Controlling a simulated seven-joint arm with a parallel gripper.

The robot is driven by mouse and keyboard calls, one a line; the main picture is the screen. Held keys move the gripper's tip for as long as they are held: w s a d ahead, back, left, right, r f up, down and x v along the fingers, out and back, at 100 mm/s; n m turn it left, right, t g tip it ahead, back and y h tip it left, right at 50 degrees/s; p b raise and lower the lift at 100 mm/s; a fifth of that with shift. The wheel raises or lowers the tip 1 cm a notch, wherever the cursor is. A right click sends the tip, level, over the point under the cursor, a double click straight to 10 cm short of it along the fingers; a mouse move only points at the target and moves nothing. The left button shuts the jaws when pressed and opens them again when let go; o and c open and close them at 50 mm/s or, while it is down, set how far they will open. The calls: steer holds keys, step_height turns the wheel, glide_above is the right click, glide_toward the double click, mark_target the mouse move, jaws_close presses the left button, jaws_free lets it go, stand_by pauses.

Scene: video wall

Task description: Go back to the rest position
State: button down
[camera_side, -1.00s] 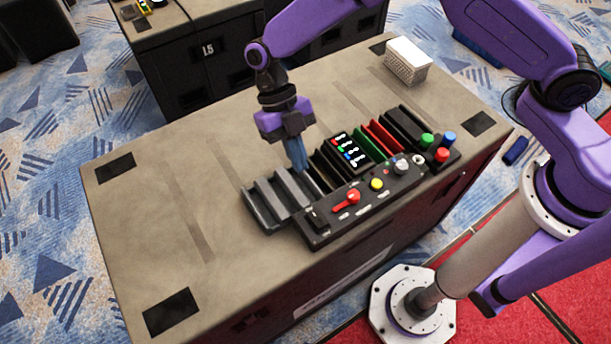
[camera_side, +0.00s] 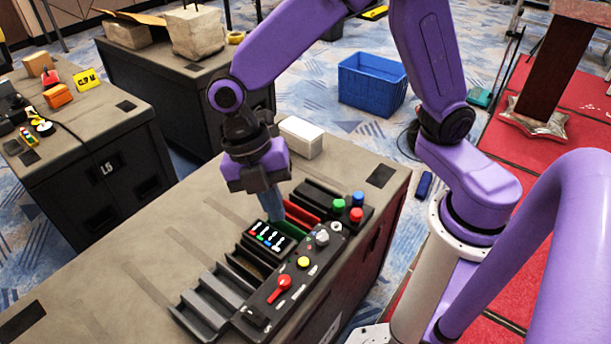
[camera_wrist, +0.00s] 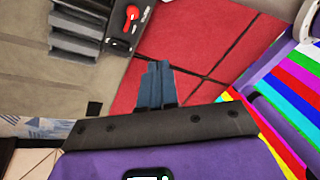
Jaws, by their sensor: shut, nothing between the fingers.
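My gripper (camera_side: 275,216) is shut and empty, pointing down above the case top. In the side view its blue-grey fingers overlap the far edge of the slotted rack, near the green and red slots; I cannot tell the height exactly. In the wrist view the closed fingers (camera_wrist: 158,66) lie side by side over red carpet in the background. The control panel (camera_side: 302,283) with a red knob (camera_side: 280,288) and a yellow button (camera_side: 303,262) runs along the case's near edge. The knob also shows in the wrist view (camera_wrist: 132,13).
Grey stepped slots (camera_side: 212,302) stand left of a module with coloured lights (camera_side: 268,237). Green, red and blue buttons (camera_side: 356,214) are at the right end. A white box (camera_side: 301,138) sits behind my gripper. The case top is clear at left.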

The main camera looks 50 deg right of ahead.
steer(key=s+d+r+m+t, duration=0.1)
steer(key=s+d+m, duration=0.4)
steer(key=d, duration=0.3)
steer(key=s+d+r+m+t, duration=0.2)
steer(key=s+d+m, duration=0.4)
steer(key=d+m, duration=0.2)
steer(key=shift+s+d+r+t+y, duration=0.2)
steer(key=shift+s+d+t+y, duration=0.15)
steer(key=shift+d, duration=0.2)
